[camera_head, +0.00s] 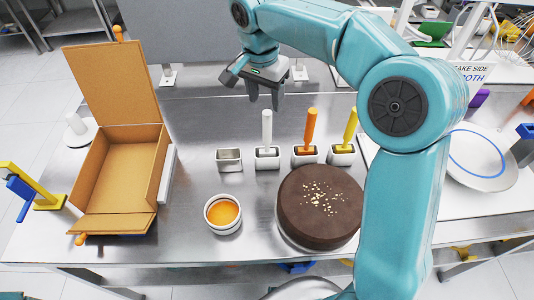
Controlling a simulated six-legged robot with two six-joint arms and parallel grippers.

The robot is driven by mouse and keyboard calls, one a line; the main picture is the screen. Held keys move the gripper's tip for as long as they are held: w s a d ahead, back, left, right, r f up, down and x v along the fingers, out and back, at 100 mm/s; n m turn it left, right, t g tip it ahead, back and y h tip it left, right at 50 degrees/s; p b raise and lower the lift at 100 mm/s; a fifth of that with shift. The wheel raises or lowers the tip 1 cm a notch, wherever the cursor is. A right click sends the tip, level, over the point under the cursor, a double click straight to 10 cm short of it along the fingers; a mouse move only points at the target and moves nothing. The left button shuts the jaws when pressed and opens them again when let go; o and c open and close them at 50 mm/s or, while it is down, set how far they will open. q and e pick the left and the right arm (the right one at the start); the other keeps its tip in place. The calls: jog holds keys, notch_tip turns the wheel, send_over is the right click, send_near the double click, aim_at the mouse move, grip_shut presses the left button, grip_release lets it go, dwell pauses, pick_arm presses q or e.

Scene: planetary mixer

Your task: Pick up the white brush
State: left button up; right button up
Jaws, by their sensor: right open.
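The white brush (267,130) stands upright in a small white holder (267,158) near the middle of the metal table. Only its handle shows; its lower end is hidden in the holder. My right gripper (264,101) is open and empty, pointing down. In the picture it appears just above the top of the white handle, apart from it. The right arm arches in from the right. My left gripper is not in view.
An orange brush (309,128) and a yellow brush (350,127) stand in holders to the right. An empty metal holder (229,160) is to the left. A chocolate cake (318,205), a bowl of orange filling (223,213) and an open cardboard box (118,170) surround them.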

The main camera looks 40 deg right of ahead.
aim_at(267, 110)
jog(key=f, duration=0.3)
jog(key=shift+w+d, duration=0.2)
jog(key=shift+d, duration=0.1)
jog(key=shift+s+a+f, duration=0.1)
jog(key=shift+s+f, duration=0.2)
jog(key=shift+f, duration=0.2)
jog(key=f, duration=0.4)
jog(key=shift+w+d+f, duration=0.15)
jog(key=shift+d+f, duration=0.05)
jog(key=shift+f, duration=0.2)
jog(key=shift+c, duration=0.3)
grip_shut()
